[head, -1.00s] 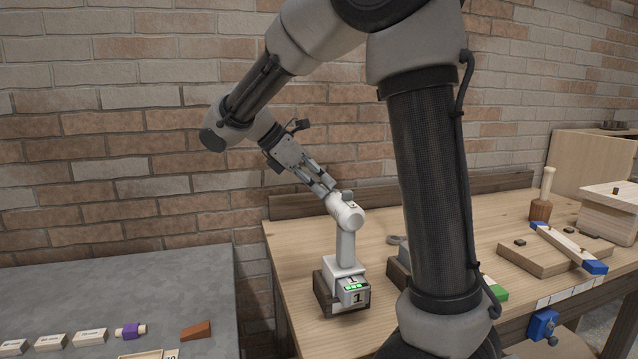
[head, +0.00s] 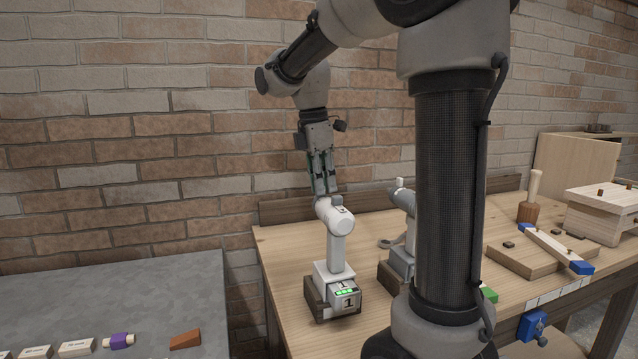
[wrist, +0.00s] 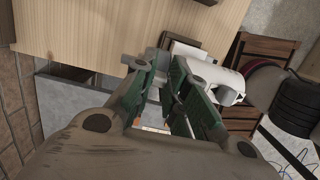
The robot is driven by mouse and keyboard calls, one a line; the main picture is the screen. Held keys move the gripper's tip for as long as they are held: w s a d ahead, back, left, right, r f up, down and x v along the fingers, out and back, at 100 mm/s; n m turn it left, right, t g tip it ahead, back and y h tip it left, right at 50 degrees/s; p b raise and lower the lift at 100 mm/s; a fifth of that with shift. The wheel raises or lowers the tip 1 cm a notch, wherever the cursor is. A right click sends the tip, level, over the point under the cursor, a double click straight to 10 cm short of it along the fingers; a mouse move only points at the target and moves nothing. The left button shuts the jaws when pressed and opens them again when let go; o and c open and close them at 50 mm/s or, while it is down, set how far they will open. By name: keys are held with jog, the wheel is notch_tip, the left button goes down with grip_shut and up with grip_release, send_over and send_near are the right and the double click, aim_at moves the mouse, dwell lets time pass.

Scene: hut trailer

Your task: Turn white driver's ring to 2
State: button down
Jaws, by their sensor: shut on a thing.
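The white driver (head: 337,250) stands upright in its dark cradle on the wooden bench, with a white base marked 1 and a green light strip. Its head is at the top, facing the front. My gripper (head: 325,188) comes down from above onto the back of the driver's head, with its fingers shut on the part there, which looks like the ring. In the wrist view my gripper (wrist: 172,124) shows green-sided fingers close together, with the white driver (wrist: 222,79) behind and to the right of them. The ring and its number are hidden by the fingers.
A second, grey driver (head: 403,235) stands to the right, partly behind my arm. A grey table (head: 140,278) at left holds labelled blocks and a purple-banded piece.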

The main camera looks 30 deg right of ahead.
jog(key=shift+d+y, duration=0.15)
jog(key=shift+y, duration=0.25)
jog(key=c, duration=1.4)
grip_release()
jog(key=r, duration=0.8)
jog(key=a+r, duration=0.1)
jog(key=r, duration=0.3)
